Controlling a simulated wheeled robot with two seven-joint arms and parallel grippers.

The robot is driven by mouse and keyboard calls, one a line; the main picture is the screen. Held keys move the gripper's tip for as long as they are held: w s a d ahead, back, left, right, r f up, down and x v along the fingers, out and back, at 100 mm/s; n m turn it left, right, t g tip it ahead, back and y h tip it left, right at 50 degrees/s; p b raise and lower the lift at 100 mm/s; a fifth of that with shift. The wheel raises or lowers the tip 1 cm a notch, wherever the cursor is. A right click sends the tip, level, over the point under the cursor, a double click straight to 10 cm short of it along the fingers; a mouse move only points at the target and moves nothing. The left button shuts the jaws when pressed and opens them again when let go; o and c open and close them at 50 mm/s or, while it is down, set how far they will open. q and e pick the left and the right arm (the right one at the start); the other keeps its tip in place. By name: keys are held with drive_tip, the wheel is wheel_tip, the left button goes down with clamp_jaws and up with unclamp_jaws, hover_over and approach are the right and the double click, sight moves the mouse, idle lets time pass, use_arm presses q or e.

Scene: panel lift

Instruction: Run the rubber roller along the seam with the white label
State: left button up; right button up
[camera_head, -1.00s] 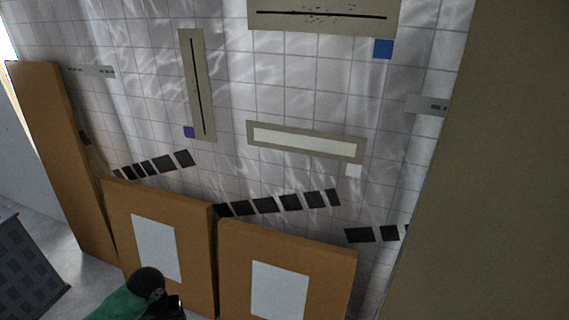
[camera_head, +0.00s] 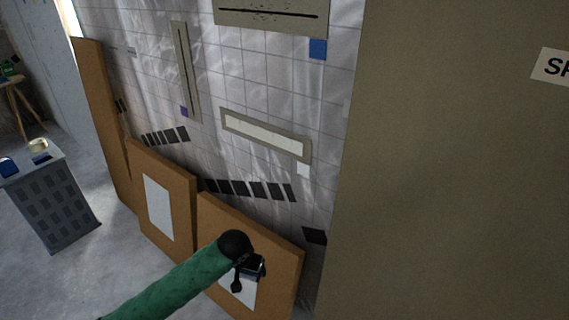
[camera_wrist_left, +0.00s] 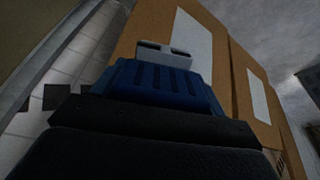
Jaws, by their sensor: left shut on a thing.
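A pale horizontal seam strip (camera_head: 266,134) in a beige frame is on the tiled wall in the head view. A small white label (camera_head: 303,170) sits just below its right end. My left gripper (camera_head: 247,272) is below and left of that label, in front of a brown board, well apart from the seam. It is shut on a blue ridged tool, which shows in the left wrist view (camera_wrist_left: 160,84) with a light grey end piece (camera_wrist_left: 163,54). I cannot make out a roller cylinder on it. My right gripper is not in view.
Brown boards (camera_head: 182,193) with white sheets lean below the seam. A tall beige panel (camera_head: 440,180) stands at the right. A vertical seam (camera_head: 186,70) has a purple label, and an upper seam (camera_head: 270,15) a blue one (camera_head: 318,48). A grey crate stand (camera_head: 50,200) holds small items.

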use_arm(q)
drive_tip(key=w+d+r+m+t+h+p, duration=0.1)
drive_tip(key=w+d+r+t+h+p, duration=0.3)
drive_tip(key=r, duration=0.5)
drive_tip(key=w+d+r+m+t+h+p, duration=0.25)
drive_tip(key=w+r, duration=0.35)
drive_tip(key=r, duration=0.3)
drive_tip(key=w+d+r+m+t+h+p, duration=0.1)
drive_tip(key=w+d+r+t+h+p, duration=0.3)
drive_tip(key=r, duration=0.5)
drive_tip(key=w+d+b, duration=0.2)
drive_tip(key=w, duration=0.4)
drive_tip(key=shift+w+f+t+y+b, duration=0.2)
drive_tip(key=shift+t+y+b, duration=0.15)
drive_tip(key=shift+y, duration=0.1)
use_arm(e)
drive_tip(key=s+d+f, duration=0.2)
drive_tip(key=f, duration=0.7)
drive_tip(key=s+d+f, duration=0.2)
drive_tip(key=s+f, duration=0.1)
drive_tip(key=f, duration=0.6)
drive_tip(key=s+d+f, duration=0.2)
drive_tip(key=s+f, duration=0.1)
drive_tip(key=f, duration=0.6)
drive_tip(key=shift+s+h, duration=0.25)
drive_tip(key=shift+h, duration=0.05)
